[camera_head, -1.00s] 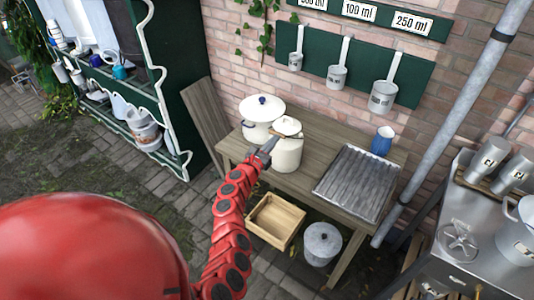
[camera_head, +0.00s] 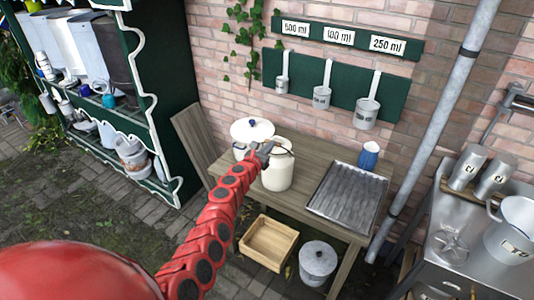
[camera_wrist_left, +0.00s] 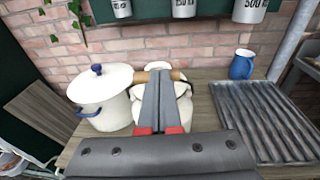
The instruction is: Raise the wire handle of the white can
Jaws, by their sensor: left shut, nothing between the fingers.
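The white can (camera_head: 277,174) stands on the wooden table, right of a wide white pot (camera_head: 240,133) with a blue-knobbed lid. My left gripper (camera_head: 268,147) is at the top of the can, its fingers together and empty. In the left wrist view the shut fingers (camera_wrist_left: 159,72) cover the middle of the can (camera_wrist_left: 184,105). A wooden grip (camera_wrist_left: 141,76), seemingly that of the wire handle, shows on both sides of the fingertips. A thin dark part of the handle (camera_head: 285,149) shows right of the gripper. Whether the fingers touch it, I cannot tell. My right gripper is out of view.
A ribbed metal tray (camera_head: 347,196) and a blue jug (camera_head: 369,155) stand to the right on the table. A wooden crate (camera_head: 268,242) and a lidded grey bucket (camera_head: 317,262) are below. Measuring cups hang on a green board (camera_head: 340,99) behind.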

